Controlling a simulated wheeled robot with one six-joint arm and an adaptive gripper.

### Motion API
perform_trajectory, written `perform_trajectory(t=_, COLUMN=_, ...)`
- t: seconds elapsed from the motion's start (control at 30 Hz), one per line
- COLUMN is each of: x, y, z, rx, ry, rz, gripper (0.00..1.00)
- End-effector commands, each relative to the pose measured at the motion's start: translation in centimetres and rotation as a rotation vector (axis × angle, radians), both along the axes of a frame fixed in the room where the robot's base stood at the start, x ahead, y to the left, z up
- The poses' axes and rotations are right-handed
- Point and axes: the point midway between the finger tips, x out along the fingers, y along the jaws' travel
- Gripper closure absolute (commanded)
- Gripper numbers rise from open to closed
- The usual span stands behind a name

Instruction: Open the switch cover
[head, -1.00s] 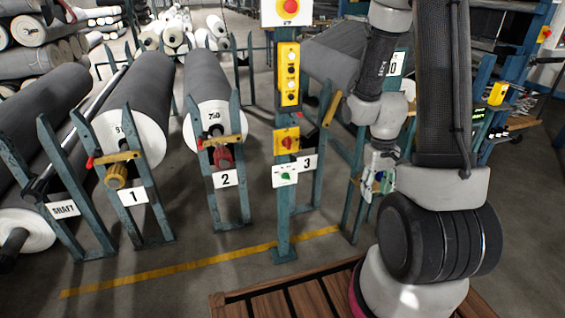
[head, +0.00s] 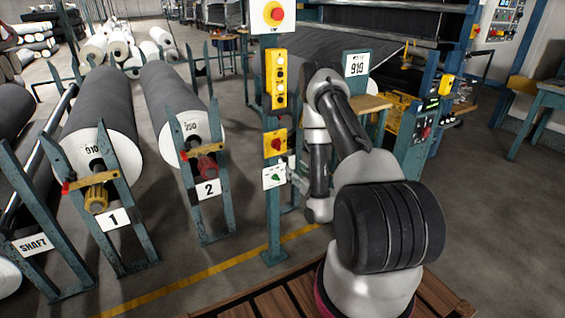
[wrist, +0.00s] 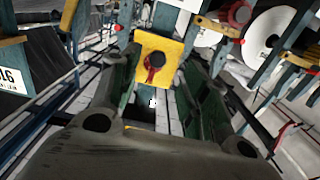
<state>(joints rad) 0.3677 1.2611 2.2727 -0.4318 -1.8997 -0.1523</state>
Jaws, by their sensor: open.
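A post carries a yellow switch box (head: 275,143) with a red rotary knob and, below it, a white switch box (head: 274,176) with a green knob. A separate cover cannot be told apart in either view. In the wrist view the yellow box (wrist: 172,47) is ahead between the fingers, seen roughly upside down; part of the white box (wrist: 184,5) shows at the top edge. My gripper (wrist: 157,78) is open, with nothing seen held. In the head view it is mostly hidden by my arm, close to the right of the white box.
Higher on the post are a yellow button station (head: 280,80) and a red stop button (head: 275,12). Rolls on blue stands marked 1 (head: 114,219) and 2 (head: 208,189) stand left. A machine (head: 425,125) stands right. Open floor lies beyond it.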

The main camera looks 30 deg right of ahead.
Motion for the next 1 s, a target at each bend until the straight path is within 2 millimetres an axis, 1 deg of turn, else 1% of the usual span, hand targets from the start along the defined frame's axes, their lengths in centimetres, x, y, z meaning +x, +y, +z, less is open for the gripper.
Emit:
perform_trajectory(t=0.07, x=0.3, y=-0.1, z=0.7, rx=-0.004, ry=-0.03, rz=-0.004, gripper=0.54)
perform_trajectory(t=0.17, x=1.4, y=0.0, z=0.8, rx=-0.009, ry=-0.035, rz=-0.003, gripper=0.54)
perform_trajectory(t=0.4, x=5.5, y=0.1, z=0.9, rx=-0.008, ry=-0.034, rz=-0.004, gripper=0.54)
perform_trajectory(t=0.5, x=6.8, y=0.2, z=0.8, rx=-0.009, ry=-0.033, rz=-0.004, gripper=0.54)
perform_trajectory(t=0.67, x=7.7, y=0.1, z=0.8, rx=-0.007, ry=-0.031, rz=-0.006, gripper=0.54)
perform_trajectory(t=0.9, x=7.8, y=0.1, z=0.8, rx=-0.006, ry=-0.03, rz=-0.006, gripper=0.54)
perform_trajectory(t=0.97, x=7.8, y=0.1, z=0.8, rx=-0.006, ry=-0.03, rz=-0.006, gripper=0.65)
perform_trajectory(t=1.0, x=7.8, y=0.2, z=0.8, rx=-0.006, ry=-0.03, rz=-0.006, gripper=0.73)
